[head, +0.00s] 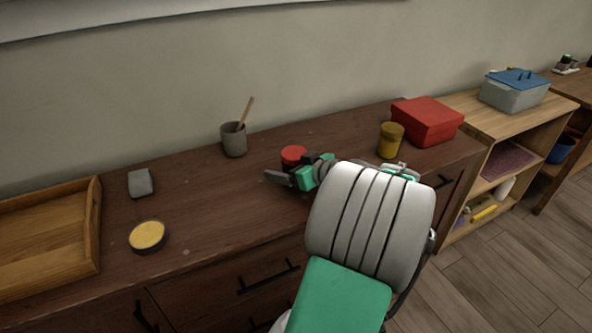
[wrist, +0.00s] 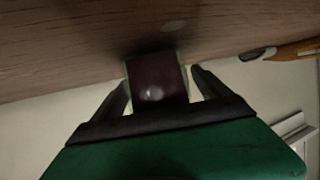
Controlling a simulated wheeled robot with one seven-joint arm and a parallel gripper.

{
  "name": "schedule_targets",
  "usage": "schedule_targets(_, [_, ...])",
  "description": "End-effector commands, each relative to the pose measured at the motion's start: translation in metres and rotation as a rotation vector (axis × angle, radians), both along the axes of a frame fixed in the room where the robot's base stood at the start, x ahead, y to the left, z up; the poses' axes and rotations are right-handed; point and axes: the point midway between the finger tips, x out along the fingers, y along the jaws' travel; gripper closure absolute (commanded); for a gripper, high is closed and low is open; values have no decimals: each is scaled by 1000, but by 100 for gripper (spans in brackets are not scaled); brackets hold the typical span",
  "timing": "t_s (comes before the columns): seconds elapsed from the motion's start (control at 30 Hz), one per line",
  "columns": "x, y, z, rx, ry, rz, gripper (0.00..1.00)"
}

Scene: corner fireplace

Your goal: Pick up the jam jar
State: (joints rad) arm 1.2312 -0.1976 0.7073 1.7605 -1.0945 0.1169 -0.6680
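The jam jar, a small dark red jar with a red lid (head: 293,153), stands on the dark wooden cabinet, partly hidden behind my gripper (head: 292,168) in the head view. In the wrist view the jar's dark maroon body (wrist: 155,78) is between the two fingers of my gripper (wrist: 160,80). The fingers are apart, one on each side of it, with a narrow gap showing at the right finger. Firm contact on the left side cannot be told.
On the cabinet top (head: 210,205) are a grey cup with a wooden stick (head: 234,142), a yellow jar (head: 390,141), a red box (head: 427,120), a grey block (head: 140,183), a round yellow-topped tin (head: 148,236) and a wooden tray (head: 85,265). A low shelf (head: 470,107) stands right.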

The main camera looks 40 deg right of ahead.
Motion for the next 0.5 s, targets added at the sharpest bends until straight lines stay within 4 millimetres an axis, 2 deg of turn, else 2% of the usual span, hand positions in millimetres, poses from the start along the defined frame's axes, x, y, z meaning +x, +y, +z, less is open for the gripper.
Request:
schedule_targets(0.07, [0, 0, 0, 0, 0, -1, 21])
schedule_targets(0.5, [-1, -1, 0, 0, 0, -2, 57])
